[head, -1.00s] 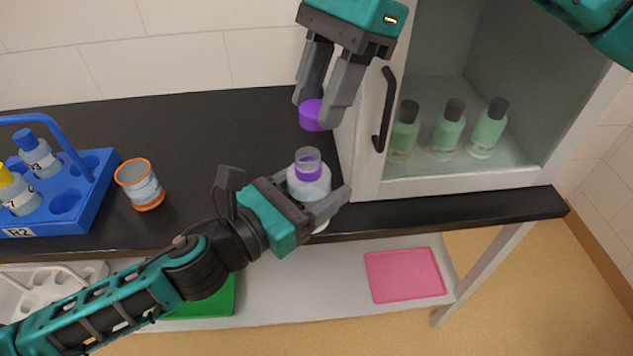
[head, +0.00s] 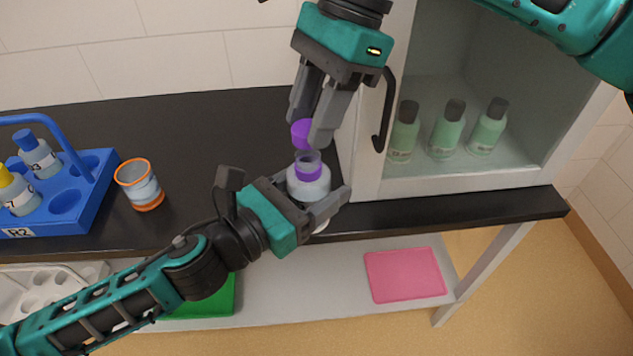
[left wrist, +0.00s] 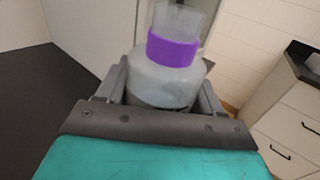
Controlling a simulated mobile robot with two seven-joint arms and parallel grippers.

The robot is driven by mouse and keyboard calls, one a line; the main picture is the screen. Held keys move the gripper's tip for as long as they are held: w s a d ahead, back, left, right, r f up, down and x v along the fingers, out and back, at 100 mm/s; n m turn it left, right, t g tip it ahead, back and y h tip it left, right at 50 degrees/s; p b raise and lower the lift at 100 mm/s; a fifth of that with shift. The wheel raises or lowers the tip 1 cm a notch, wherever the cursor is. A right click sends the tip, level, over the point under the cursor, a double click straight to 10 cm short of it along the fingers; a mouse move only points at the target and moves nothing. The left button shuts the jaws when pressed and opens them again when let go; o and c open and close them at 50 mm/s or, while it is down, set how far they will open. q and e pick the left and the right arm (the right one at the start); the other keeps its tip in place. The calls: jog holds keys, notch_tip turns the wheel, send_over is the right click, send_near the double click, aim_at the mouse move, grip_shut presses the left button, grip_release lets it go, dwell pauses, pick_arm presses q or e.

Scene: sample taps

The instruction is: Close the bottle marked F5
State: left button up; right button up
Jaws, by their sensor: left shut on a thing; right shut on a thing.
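A clear bottle with a purple neck ring (head: 309,181) is upright and uncapped near the counter's front edge. My left gripper (head: 318,204) is shut around its body. The bottle (left wrist: 168,82) also shows between the left fingers in the left wrist view; no F5 marking is readable. My right gripper (head: 312,132) comes from above and is shut on a purple cap (head: 301,132). The cap is just above the bottle's open mouth, slightly to its left in the head view.
A glass-sided cabinet (head: 368,150) with a black handle and several green bottles (head: 447,130) stands right. An orange-rimmed jar (head: 140,184) and a blue rack (head: 88,205) with bottles stand left. A pink tray (head: 404,274) lies on the lower shelf.

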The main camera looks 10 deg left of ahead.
aim_at(314, 152)
jog(key=shift+f, duration=0.3)
dwell(0.6)
jog(key=shift+f, duration=0.9)
jog(key=shift+f, duration=0.55)
